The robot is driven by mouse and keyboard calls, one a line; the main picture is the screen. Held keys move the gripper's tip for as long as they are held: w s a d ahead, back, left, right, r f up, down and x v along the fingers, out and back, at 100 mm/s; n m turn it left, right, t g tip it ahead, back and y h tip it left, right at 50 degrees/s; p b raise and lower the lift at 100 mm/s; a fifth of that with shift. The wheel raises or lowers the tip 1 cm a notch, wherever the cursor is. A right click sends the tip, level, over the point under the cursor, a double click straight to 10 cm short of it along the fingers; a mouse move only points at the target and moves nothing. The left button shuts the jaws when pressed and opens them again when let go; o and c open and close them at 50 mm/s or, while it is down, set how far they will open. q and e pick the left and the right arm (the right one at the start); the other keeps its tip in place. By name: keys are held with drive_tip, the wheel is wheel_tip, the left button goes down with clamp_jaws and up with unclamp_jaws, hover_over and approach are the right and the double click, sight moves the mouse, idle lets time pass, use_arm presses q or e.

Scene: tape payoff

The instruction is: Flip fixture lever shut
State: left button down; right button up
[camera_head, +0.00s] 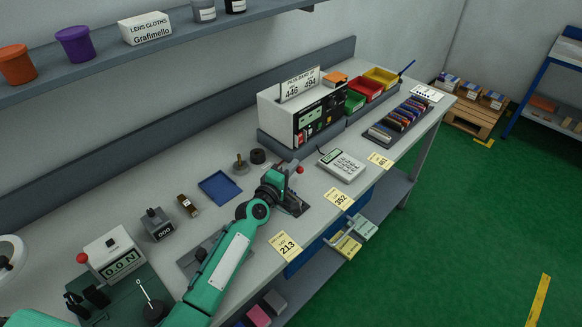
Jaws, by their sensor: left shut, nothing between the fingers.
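The fixture (294,206) is a dark metal piece on the bench, mostly hidden behind my left arm's wrist. A red ball knob (300,170), which looks like the end of its lever, shows just right of the gripper. My left gripper (290,168) is shut and empty, close beside the knob; I cannot tell whether they touch. The lever's shaft and its angle are largely hidden. My right gripper is not in view.
A keypad device (342,165) stands right of the fixture, with yellow tags (339,198) along the front edge. A white instrument (300,112) stands behind. A blue tray (220,187) and a force gauge (115,255) lie left. A shelf (180,40) overhangs the back.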

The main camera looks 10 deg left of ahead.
use_arm(q)
drive_tip(key=shift+s+d+f, duration=0.2)
drive_tip(key=shift+d+f, duration=0.05)
drive_tip(key=shift+f, duration=0.15)
drive_tip(key=shift+s+a+f, duration=0.1)
drive_tip(key=shift+s, duration=0.1)
drive_tip(key=v, duration=0.4)
drive_tip(key=b+v, duration=0.1)
drive_tip(key=v, duration=0.3)
drive_tip(key=r+b+v, duration=0.1)
drive_tip(key=v, duration=0.4)
drive_tip(key=shift+a, duration=0.3)
drive_tip(key=shift+f, duration=0.1)
